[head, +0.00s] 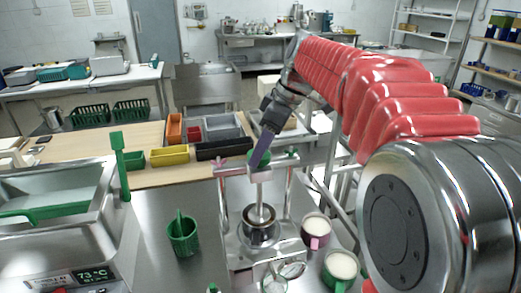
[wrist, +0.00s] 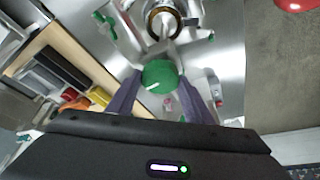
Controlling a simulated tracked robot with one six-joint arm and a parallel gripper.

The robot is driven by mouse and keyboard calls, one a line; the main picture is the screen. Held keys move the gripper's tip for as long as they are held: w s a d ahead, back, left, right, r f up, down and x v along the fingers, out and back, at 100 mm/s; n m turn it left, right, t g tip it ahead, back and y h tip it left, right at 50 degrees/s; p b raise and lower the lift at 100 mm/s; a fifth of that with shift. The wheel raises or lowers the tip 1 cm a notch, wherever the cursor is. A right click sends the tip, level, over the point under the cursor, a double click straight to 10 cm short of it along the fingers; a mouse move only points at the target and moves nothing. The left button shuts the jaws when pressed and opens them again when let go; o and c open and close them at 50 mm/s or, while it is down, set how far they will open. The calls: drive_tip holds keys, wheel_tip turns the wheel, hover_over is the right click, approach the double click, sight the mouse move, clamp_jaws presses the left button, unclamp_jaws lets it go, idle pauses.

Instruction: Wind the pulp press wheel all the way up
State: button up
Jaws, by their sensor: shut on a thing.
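The pulp press (head: 224,212) stands on the steel counter, with two posts, a crossbar and a central screw (head: 260,192) running down into a round metal pot (head: 259,232). Its green wheel (head: 288,157) sits on top of the screw, partly hidden behind my finger. In the wrist view, the wheel (wrist: 160,74) shows as a green disc with a pale mark. My gripper (head: 259,162) comes down from above with purple fingers, shut on the wheel. In the wrist view, the fingers lie on either side of it. The press plate's exact height is unclear.
A pink cup (head: 315,236) and a green cup (head: 339,274), both with pale contents, stand right of the press. Trays, including a yellow one (head: 169,155), lie on the wooden counter behind. A machine with a display fills the left.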

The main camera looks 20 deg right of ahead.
drive_tip(key=n+g, duration=0.1)
drive_tip(key=n, duration=0.3)
drive_tip(key=shift+w+d+n+g+y, duration=0.1)
drive_tip(key=shift+w+n+g+y, duration=0.05)
drive_tip(key=shift+n+g+y, duration=0.2)
idle(0.3)
drive_tip(key=o, duration=1)
drive_tip(key=shift+o, duration=0.2)
drive_tip(key=w+v, duration=0.1)
drive_tip(key=v, duration=1.2)
drive_tip(key=shift+s+r, duration=0.3)
drive_tip(key=shift+s, duration=0.15)
drive_tip(key=shift+d, duration=0.1)
